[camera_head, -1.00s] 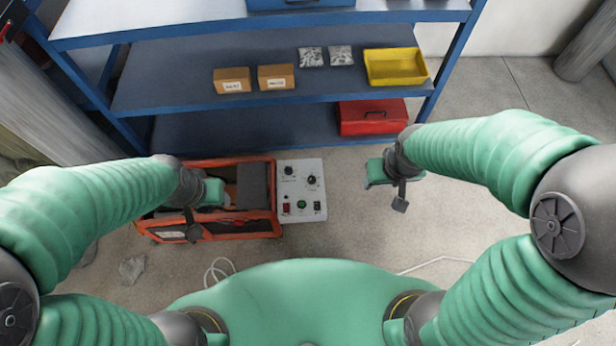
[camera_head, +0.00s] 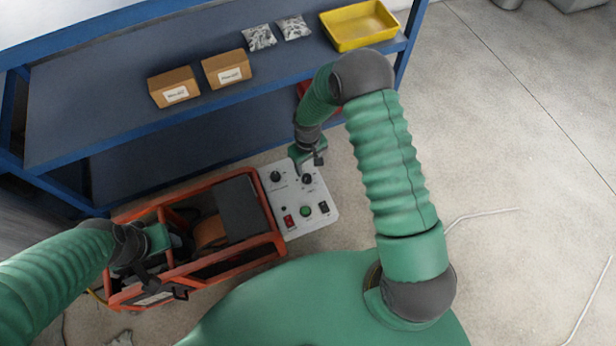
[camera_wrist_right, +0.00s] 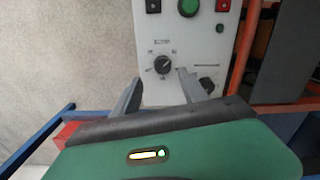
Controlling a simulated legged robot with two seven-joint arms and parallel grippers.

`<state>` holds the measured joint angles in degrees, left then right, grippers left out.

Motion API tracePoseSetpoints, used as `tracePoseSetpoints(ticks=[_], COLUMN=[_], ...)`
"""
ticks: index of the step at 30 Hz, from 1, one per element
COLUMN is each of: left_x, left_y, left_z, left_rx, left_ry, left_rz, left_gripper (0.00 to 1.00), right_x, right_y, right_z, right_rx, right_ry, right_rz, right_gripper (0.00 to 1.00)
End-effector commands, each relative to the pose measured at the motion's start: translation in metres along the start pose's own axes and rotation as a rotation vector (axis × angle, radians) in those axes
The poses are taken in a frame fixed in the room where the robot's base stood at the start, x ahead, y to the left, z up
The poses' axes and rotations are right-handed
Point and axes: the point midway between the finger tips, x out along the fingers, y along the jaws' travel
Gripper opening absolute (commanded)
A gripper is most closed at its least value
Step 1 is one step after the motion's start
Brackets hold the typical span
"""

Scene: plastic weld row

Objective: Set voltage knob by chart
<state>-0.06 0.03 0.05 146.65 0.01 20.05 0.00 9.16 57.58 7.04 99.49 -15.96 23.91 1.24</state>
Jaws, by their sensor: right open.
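The grey-white control panel (camera_head: 327,217) has two black knobs, a green round button (camera_head: 306,211) and switches. The right-hand knob (camera_head: 308,179) is black with a printed scale around it. My right gripper (camera_head: 307,167) is over the panel beside this knob. In the right wrist view the same knob (camera_wrist_right: 162,64) shows just beyond the tips of my open right gripper (camera_wrist_right: 160,80), with no clear contact. The other knob (camera_head: 276,176) is to the left. My left gripper (camera_head: 168,286) is over the orange frame's front; its jaws are unclear. No chart is readable.
The orange-framed machine (camera_head: 262,258) stands against the panel's left side. A blue shelf (camera_head: 110,120) behind holds two cardboard boxes, two small bags and a yellow tray (camera_head: 360,45). A red case is mostly hidden behind my right arm. Floor at the right is mostly clear.

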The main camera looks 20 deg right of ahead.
Motion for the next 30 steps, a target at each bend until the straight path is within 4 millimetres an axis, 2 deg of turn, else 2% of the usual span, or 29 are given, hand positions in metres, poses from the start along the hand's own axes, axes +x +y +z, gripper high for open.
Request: tracePoseSetpoints(ticks=[1,3,9,13,20,30], left_x=[0.009,0.015,0.024,0.025,0.025,0.025], left_y=[-0.001,-0.001,-0.001,0.0,-0.001,-0.001], left_z=[0.002,0.004,0.006,0.006,0.006,0.006], left_rx=[-0.002,-0.003,-0.002,-0.001,-0.001,-0.002], left_ry=[0.0,0.0,0.0,0.0,0.0,0.0], left_rz=[-0.001,-0.001,-0.001,0.0,0.0,-0.001], left_gripper=[0.51,0.51,0.51,0.51,0.51,0.51], right_x=[0.018,0.036,0.072,0.078,0.076,0.077], right_y=[-0.002,0.0,0.006,0.006,0.002,0.003], right_z=[0.0,0.001,0.001,0.001,0.0,0.001], right_rx=[-0.002,-0.001,0.001,0.001,0.001,0.0], right_ry=[-0.001,-0.001,0.001,0.002,0.002,0.002], right_rz=[0.001,-0.001,-0.013,-0.012,-0.004,-0.011], right_gripper=[0.51,0.51,0.51,0.51,0.51,0.07])
